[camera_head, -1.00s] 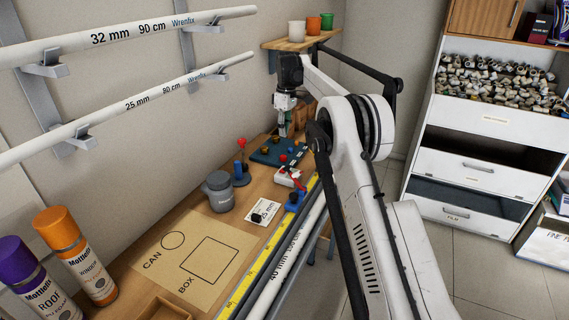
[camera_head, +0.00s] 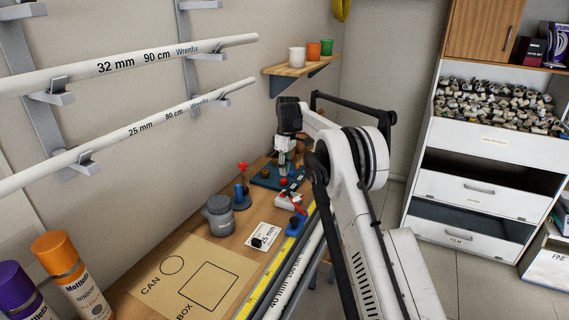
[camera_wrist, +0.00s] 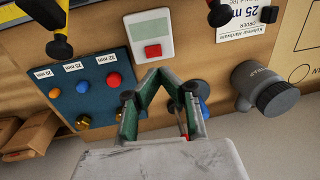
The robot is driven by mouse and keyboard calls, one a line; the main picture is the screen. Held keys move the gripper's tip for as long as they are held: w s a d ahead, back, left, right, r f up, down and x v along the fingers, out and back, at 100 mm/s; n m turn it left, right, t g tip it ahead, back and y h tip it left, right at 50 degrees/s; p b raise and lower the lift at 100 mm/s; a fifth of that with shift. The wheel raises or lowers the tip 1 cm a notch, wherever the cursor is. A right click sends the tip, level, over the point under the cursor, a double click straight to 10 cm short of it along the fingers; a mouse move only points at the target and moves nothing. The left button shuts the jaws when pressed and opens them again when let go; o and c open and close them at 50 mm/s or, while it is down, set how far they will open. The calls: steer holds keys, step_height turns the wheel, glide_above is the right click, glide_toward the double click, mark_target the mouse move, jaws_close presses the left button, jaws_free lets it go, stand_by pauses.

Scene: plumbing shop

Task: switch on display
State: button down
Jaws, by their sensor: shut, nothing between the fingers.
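A white device (camera_wrist: 150,40) with a pale greenish screen (camera_wrist: 149,26) and a red button (camera_wrist: 153,51) lies on the bench, at top centre in the wrist view. In the head view the white device (camera_head: 287,202) sits just in front of a blue board. My gripper (camera_wrist: 158,73) is shut and empty. In the wrist view its green fingers meet in a point just below the red button; I cannot tell the height gap. In the head view my gripper (camera_head: 284,172) is low over the blue board, behind the white device.
The blue board (camera_wrist: 68,108) carries coloured knobs and size labels beside my fingers. A blue stand with a red top (camera_head: 242,190) and a grey canister (camera_head: 219,214) stand nearby. Pipes lie along the bench front. The marked brown sheet (camera_head: 205,270) is clear.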

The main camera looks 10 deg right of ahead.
mark_target(283, 195)
steer(key=f, duration=0.5)
steer(key=f+p, duration=0.1)
steer(key=f, duration=0.2)
steer(key=shift+s+a+f, duration=0.2)
steer(key=shift+s+a, duration=0.1)
steer(key=shift+s, duration=0.1)
